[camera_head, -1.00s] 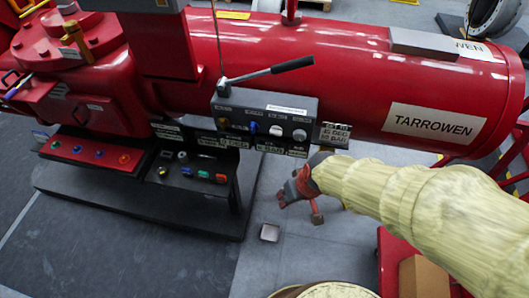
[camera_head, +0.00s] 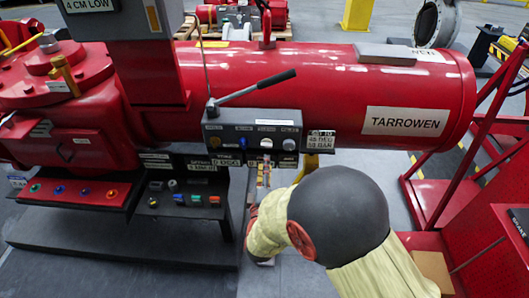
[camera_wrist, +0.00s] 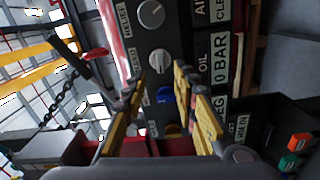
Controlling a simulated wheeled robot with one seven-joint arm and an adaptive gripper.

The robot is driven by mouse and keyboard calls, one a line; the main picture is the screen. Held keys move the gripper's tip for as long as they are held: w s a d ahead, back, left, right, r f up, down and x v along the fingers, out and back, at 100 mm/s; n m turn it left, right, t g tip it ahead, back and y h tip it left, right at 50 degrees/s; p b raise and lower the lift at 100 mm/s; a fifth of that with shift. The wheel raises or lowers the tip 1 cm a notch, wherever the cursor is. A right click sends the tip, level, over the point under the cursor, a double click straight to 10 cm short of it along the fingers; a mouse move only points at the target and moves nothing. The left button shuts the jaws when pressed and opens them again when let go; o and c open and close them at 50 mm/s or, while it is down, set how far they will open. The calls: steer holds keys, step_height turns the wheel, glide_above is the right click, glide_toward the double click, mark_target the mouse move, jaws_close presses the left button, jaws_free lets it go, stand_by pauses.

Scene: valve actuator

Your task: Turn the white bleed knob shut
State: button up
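A dark control box (camera_head: 250,130) on the red valve actuator carries a row of knobs. Two are pale: a white knob (camera_head: 266,143) right of the blue one and a paler grey knob (camera_head: 289,144) at the right end. In the wrist view the white knob (camera_wrist: 159,61) lies between and beyond my fingertips, with the grey knob (camera_wrist: 152,14) above it.
A blue knob (camera_wrist: 165,95) and a yellow knob (camera_wrist: 172,130) sit close to the white one in the row. A black lever (camera_head: 262,84) rises above the box. A lower panel (camera_head: 185,195) with coloured buttons juts out at the left. The TARROWEN cylinder (camera_head: 330,105) runs behind.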

mark_target(267, 147)
steer(key=shift+w+d+b, duration=0.1)
steer(key=shift+w+b, duration=1.1)
steer(key=shift+w, duration=2.7)
steer(key=shift+c, duration=1.3)
steer(key=c, duration=0.4)
jaws_close()
